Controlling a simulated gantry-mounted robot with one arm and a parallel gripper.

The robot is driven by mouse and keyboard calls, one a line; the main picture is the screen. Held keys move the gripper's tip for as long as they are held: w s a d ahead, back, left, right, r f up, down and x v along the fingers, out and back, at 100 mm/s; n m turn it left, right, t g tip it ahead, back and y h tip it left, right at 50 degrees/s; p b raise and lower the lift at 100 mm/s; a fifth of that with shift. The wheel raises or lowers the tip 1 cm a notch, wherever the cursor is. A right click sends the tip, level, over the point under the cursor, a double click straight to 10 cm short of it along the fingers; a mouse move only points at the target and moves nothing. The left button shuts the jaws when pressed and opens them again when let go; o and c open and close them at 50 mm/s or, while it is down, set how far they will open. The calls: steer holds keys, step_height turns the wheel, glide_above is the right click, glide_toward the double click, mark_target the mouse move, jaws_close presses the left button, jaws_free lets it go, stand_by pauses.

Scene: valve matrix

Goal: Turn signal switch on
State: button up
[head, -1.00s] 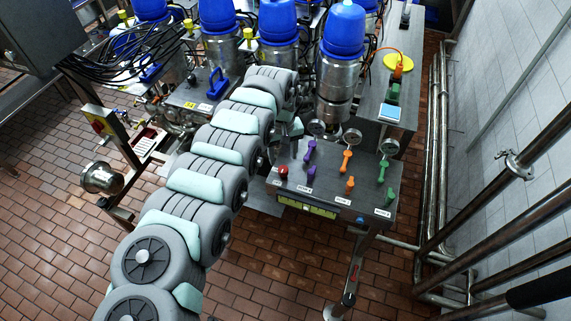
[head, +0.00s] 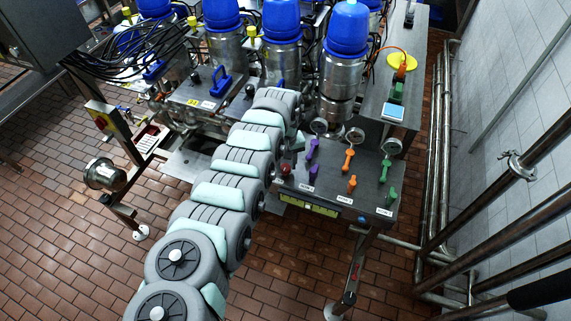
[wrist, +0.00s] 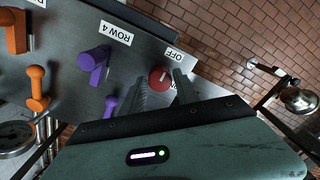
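The signal switch appears to be the round red knob (wrist: 160,78) with a white mark, beside an OFF label (wrist: 174,56) on the grey panel in the wrist view. In the head view the red knob (head: 286,170) shows at the panel's left edge, close to my arm. My gripper (wrist: 160,84) is open, with one ridged finger on each side of the knob. I see no clear contact between fingers and knob.
The panel (head: 328,193) also carries purple handles (head: 312,149), orange handles (head: 348,158) and green handles (head: 384,171). A purple handle (wrist: 95,61) stands near the left finger in the wrist view. Pressure gauges (head: 356,135) and steel valves with blue caps (head: 346,28) stand behind.

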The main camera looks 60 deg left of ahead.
jaws_close()
steer(key=shift+r+m+p, duration=0.1)
steer(key=shift+m+p, duration=0.2)
steer(key=shift+m, duration=0.1)
steer(key=shift+m+p, duration=0.5)
steer(key=shift+m, duration=0.5)
steer(key=m, duration=0.2)
steer(key=shift+m, duration=0.4)
steer(key=m, duration=0.5)
steer(key=shift+b, duration=0.35)
steer(key=m+b, duration=0.1)
steer(key=m, duration=0.3)
steer(key=shift+f+m+b, duration=0.2)
steer(key=shift+m+b, duration=0.1)
steer(key=shift+b, duration=0.05)
steer(key=shift+r+m+b, duration=0.1)
steer(key=shift+m+b, duration=0.35)
steer(key=shift+m, duration=0.85)
